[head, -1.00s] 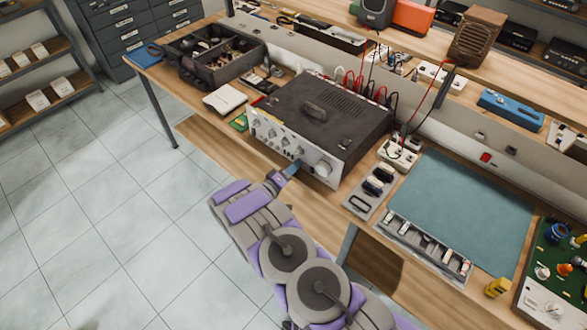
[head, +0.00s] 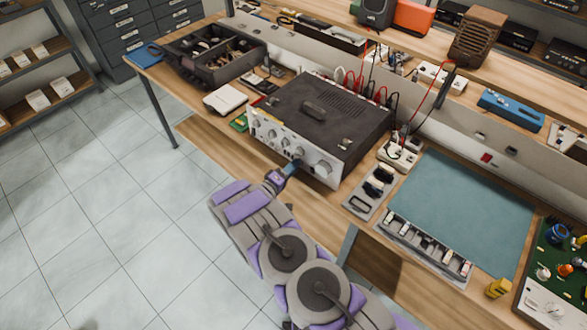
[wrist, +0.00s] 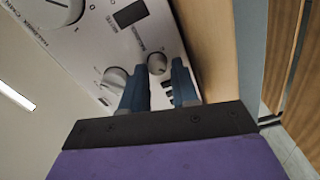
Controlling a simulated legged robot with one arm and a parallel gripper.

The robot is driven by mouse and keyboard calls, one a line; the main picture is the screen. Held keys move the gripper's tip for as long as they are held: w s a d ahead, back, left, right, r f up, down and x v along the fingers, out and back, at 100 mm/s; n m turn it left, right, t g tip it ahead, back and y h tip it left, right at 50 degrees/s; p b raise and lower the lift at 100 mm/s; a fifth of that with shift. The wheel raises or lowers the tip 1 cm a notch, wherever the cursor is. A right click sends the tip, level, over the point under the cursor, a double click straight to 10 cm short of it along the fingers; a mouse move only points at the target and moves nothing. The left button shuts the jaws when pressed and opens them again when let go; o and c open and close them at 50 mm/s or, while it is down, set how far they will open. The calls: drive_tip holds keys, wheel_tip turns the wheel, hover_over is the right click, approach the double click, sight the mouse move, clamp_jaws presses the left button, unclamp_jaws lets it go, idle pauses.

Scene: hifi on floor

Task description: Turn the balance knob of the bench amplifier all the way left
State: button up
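The bench amplifier (head: 320,110), a dark box with a silver front panel, stands on the wooden bench in the head view. A small round knob (wrist: 157,63) on its panel shows in the wrist view, with small lettering beside it that is hard to read. My gripper (wrist: 160,66) has its two blue fingers on either side of this knob. A narrow gap shows at the right finger, so it looks open around the knob, not clamped. In the head view my gripper (head: 294,166) is at the panel's lower edge and hides this knob.
A larger knob (wrist: 115,78) sits just left of the left finger, and a big dial (wrist: 62,10) is farther up-left. A power strip (head: 397,153) and a tool tray (head: 428,246) are right of the amplifier. A white box (head: 225,100) lies to its left.

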drive_tip(key=shift+o, duration=0.3)
drive_tip(key=shift+s+a, duration=0.1)
drive_tip(key=shift+s, duration=0.05)
drive_tip(key=p+v, duration=0.2)
drive_tip(key=v, duration=1.5)
drive_tip(key=shift+a+f, duration=0.15)
drive_tip(key=shift+a, duration=0.05)
